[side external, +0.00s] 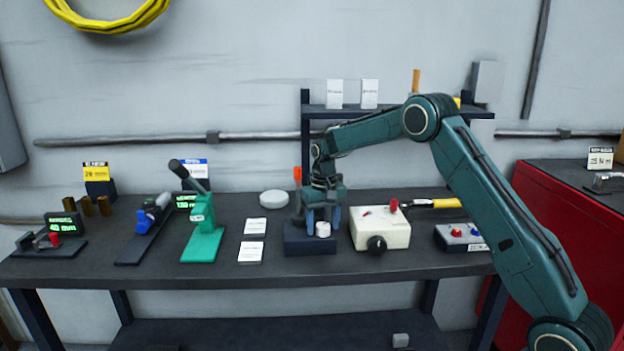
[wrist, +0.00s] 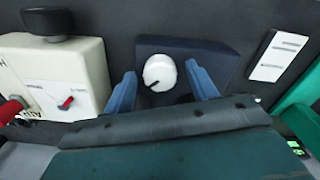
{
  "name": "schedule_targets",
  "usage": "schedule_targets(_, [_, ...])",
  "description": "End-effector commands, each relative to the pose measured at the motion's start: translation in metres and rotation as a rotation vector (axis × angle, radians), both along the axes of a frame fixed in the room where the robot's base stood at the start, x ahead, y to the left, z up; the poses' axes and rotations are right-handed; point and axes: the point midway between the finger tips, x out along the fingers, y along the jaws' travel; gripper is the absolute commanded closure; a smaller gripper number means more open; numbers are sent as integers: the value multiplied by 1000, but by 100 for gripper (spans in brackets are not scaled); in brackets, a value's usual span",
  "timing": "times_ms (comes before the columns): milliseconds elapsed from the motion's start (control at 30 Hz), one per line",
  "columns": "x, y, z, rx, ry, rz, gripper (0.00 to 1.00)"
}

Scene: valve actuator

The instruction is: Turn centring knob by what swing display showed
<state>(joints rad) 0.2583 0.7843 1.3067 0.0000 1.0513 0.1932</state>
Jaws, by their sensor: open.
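A white round knob (wrist: 160,72) with a dark pointer line toward its lower left sits on a dark blue block (wrist: 222,55). In the side view the knob (side external: 323,229) is on the block (side external: 310,245) at the bench's middle. My gripper (wrist: 163,85) is open, its blue fingers on either side of the knob, with gaps visible. In the side view my gripper (side external: 323,218) points down over the block. Green-lit displays stand at the left (side external: 63,224) and behind the green press (side external: 185,201); their text is too small to read surely, and I cannot tell which is the swing display.
A cream box (side external: 380,228) with a black knob (side external: 377,245) and red lever stands close right of the block. A green press (side external: 203,230) and white cards (side external: 250,251) are to the left. A shelf (side external: 395,112) stands behind. Bare bench lies before the block.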

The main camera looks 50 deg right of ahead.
Motion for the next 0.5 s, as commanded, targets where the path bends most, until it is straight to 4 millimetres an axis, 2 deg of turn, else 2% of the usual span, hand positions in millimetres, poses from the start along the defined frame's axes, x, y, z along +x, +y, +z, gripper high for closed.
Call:
schedule_targets(200, [0, 0, 0, 0, 0, 0, 43])
schedule_targets(267, [0, 0, 0, 0, 0, 0, 53])
schedule_targets(433, [0, 0, 0, 0, -1, 0, 86])
schedule_targets(500, [0, 0, 0, 0, -1, 0, 87])
